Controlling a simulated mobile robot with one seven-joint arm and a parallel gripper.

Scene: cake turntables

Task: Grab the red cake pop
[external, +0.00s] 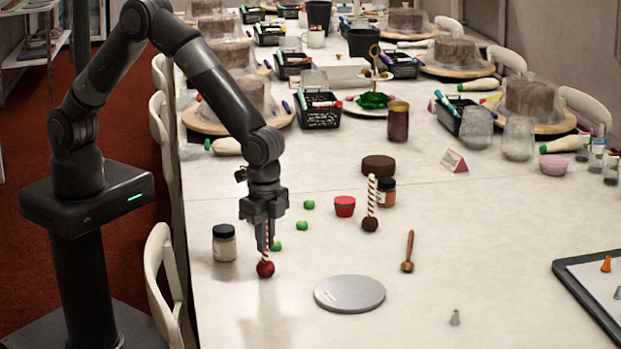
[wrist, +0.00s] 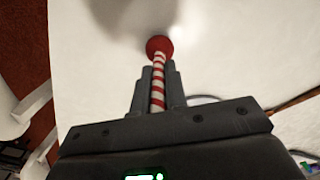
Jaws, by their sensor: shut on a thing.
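The red cake pop (external: 265,269) has a round red head and a red-and-white striped stick. It hangs head down below my gripper (external: 265,246), which is shut on its stick. In the wrist view the stick (wrist: 158,90) runs between the fingers of my gripper (wrist: 157,72), and the red head (wrist: 159,47) sits just past the fingertips. In the external view the head is close to the white table (external: 440,290); I cannot tell whether it touches. The upper stick is mostly hidden by the fingers.
A grey round disc (external: 349,294) lies to the right of my gripper. Green balls (external: 302,225), a red cup (external: 344,206), a brown cake pop (external: 370,222) and a wooden spoon (external: 408,252) are behind and right.

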